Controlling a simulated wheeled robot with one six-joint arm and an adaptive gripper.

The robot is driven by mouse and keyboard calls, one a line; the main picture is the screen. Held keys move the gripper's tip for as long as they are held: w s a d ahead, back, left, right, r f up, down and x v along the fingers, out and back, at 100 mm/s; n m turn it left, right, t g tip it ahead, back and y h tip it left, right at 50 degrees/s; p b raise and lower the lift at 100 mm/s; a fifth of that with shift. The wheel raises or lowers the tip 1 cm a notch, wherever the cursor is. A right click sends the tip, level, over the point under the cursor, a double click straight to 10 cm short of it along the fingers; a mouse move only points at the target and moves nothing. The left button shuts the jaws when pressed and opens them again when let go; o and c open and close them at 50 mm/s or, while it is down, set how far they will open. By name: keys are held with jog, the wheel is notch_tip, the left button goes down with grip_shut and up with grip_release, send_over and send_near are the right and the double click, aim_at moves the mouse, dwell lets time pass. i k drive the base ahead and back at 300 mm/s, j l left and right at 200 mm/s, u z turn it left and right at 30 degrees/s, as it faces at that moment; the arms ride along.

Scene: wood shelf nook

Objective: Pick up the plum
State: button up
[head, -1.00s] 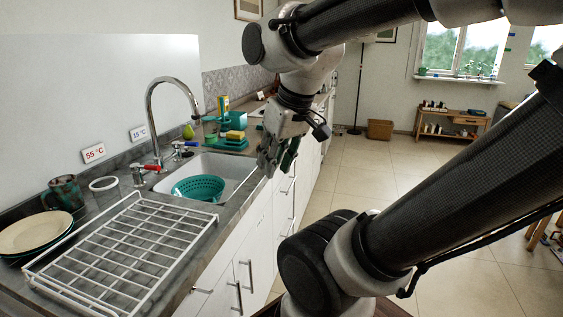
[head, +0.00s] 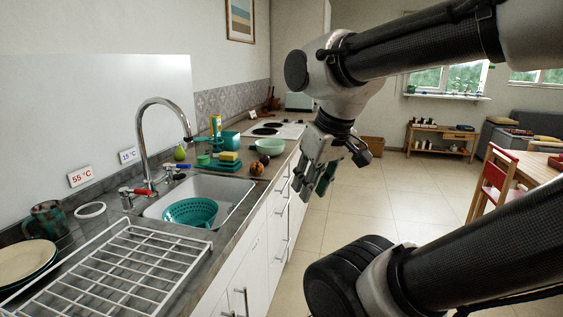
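A small dark round fruit (head: 265,159), which looks like the plum, sits on the counter to the right of the sink, near the counter's front edge. An orange-red round fruit (head: 257,169) is right beside it, nearer to me. My gripper (head: 316,186) hangs in front of the cabinets, to the right of the fruit in the picture and apart from it. Its fingers point down and look spread, with nothing seen between them.
A pale green bowl (head: 270,146) stands behind the dark fruit. The sink holds a teal colander (head: 190,213). A white wire rack (head: 125,270) covers the near counter.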

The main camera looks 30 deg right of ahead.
aim_at(265, 160)
jog(key=z, duration=0.65)
